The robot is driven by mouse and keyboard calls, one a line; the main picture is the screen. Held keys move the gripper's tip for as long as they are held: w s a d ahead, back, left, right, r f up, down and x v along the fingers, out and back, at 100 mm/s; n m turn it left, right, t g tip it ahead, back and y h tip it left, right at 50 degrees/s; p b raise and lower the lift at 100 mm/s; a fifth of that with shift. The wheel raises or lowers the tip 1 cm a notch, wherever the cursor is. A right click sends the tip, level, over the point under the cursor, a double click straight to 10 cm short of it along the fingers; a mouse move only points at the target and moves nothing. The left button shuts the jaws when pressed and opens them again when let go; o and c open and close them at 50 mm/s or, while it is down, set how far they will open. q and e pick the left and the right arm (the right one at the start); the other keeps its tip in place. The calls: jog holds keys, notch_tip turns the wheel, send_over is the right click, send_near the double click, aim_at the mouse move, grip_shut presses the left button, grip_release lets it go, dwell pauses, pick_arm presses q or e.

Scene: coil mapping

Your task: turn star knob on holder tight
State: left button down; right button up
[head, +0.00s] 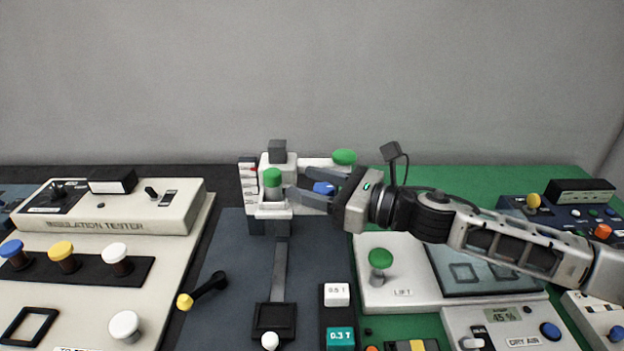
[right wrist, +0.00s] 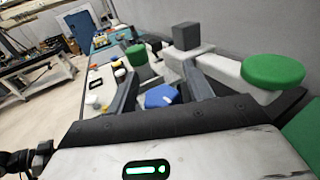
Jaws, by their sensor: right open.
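The holder (head: 272,213) is a white upright fixture at the back middle of the bench, with a white side arm to the right. The star knob (head: 324,187) is blue and sits at the right of the holder, just below that arm. My right gripper (head: 312,187) comes in from the right with open jaws, its fingers on either side of the blue knob. In the right wrist view the blue knob (right wrist: 160,96) lies between the two dark fingers, and I cannot tell whether they touch it. My left gripper is not in view.
Green knobs stand on the holder's left front (head: 272,177) and on its side arm (head: 344,157), close to my fingers. A dark grey block (head: 278,146) tops the holder. An insulation tester (head: 115,210) stands left; a lift panel (head: 400,290) lies below my right arm.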

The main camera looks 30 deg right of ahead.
jog(key=c, duration=1)
jog(key=shift+o, duration=0.2)
jog(key=shift+m+t+h, duration=0.6)
jog(key=shift+m+h, duration=0.1)
jog(key=shift+h, duration=0.2)
jog(key=shift+w+d+r+m+t+h+p, duration=0.1)
jog(key=shift+m+t+h+p, duration=0.2)
jog(key=shift+m+h+p, duration=0.25)
jog(key=shift+w+m+t+h+p, duration=0.1)
jog(key=shift+m+t+h+p, duration=0.2)
jog(key=shift+m+h, duration=0.25)
jog(key=h, duration=0.1)
jog(key=m+h, duration=0.1)
jog(key=shift+d+t+h+p, duration=0.2)
jog(key=shift+t+h+p, duration=0.1)
jog(key=shift+t+p, duration=0.1)
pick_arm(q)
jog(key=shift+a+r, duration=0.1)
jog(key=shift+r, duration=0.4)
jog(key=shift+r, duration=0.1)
pick_arm(e)
jog(key=o, duration=1)
jog(key=shift+c, duration=0.2)
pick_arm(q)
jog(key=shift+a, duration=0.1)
